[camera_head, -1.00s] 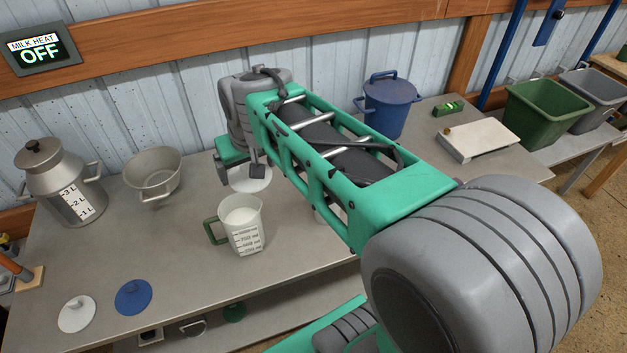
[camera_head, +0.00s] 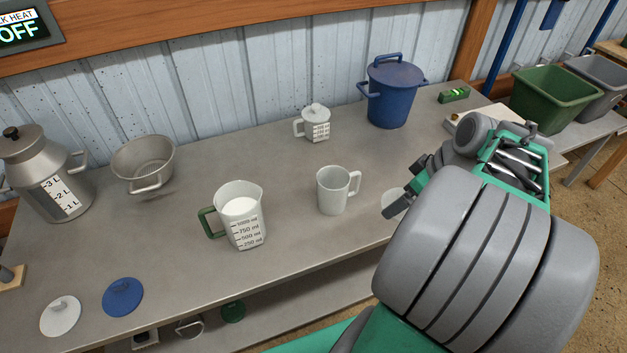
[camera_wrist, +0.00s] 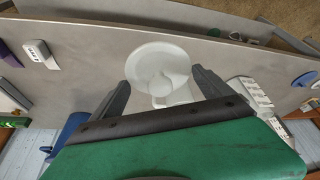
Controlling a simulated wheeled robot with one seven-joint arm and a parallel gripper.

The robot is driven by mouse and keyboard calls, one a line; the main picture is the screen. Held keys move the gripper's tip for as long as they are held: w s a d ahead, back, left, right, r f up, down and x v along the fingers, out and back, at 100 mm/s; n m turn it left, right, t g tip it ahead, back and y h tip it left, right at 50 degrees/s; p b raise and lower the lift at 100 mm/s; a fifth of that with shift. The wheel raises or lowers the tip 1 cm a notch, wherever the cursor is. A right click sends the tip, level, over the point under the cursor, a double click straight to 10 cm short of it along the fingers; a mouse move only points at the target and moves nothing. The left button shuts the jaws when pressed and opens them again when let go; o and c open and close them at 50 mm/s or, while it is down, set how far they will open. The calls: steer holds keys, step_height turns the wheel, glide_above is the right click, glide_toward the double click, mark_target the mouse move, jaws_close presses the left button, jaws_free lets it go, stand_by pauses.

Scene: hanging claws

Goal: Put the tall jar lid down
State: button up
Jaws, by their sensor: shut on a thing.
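My gripper (camera_head: 402,188) is at the right part of the grey bench, shut on a round white lid. The lid (camera_head: 393,203) shows partly in the head view, with my gripper hiding some of it. In the wrist view the lid (camera_wrist: 150,55) is a white disc with a raised grip between my two fingers (camera_wrist: 161,82). I cannot tell whether it touches the bench. A white mug-like jar (camera_head: 334,192) with a handle stands open, left of my gripper. A smaller white jar (camera_head: 316,130) with its lid on stands behind.
A milk jug (camera_head: 240,222) with a green handle stands left of centre. A blue lidded pot (camera_head: 392,98) stands behind my gripper. A metal pan (camera_head: 142,166) and can (camera_head: 42,178) stand left. A white lid (camera_head: 60,318) and blue lid (camera_head: 122,298) lie front left.

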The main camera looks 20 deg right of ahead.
steer(key=w+d+f, duration=0.2)
steer(key=w+f, duration=0.1)
steer(key=w+d+f, duration=0.3)
steer(key=w, duration=0.1)
steer(key=w+d+f+p, duration=0.1)
steer(key=w+d+f, duration=0.2)
steer(key=shift+w+d+f, duration=0.1)
steer(key=shift+w+d, duration=0.05)
steer(key=shift+d, duration=0.1)
steer(key=shift+w+d+f, duration=0.15)
steer(key=shift+w+f, duration=0.05)
steer(key=shift+f, duration=1.9)
steer(key=o, duration=1.1)
steer(key=v, duration=1.2)
steer(key=w+a+r+m+g, duration=0.1)
steer(key=a+r, duration=0.1)
steer(key=a, duration=0.8)
steer(key=w+a+r+m, duration=0.1)
steer(key=a+r, duration=0.2)
steer(key=a, duration=0.8)
steer(key=s+a+m, duration=0.1)
steer(key=s+a, duration=0.2)
steer(key=a, duration=0.1)
steer(key=s+a+f+m+h, duration=0.1)
steer(key=s+a, duration=0.2)
steer(key=a, duration=0.1)
steer(key=s+a, duration=0.3)
steer(key=shift+a+f+m+h+p, duration=0.2)
steer(key=shift+a+m+h+p, duration=0.1)
steer(key=shift+a+m+h, duration=0.1)
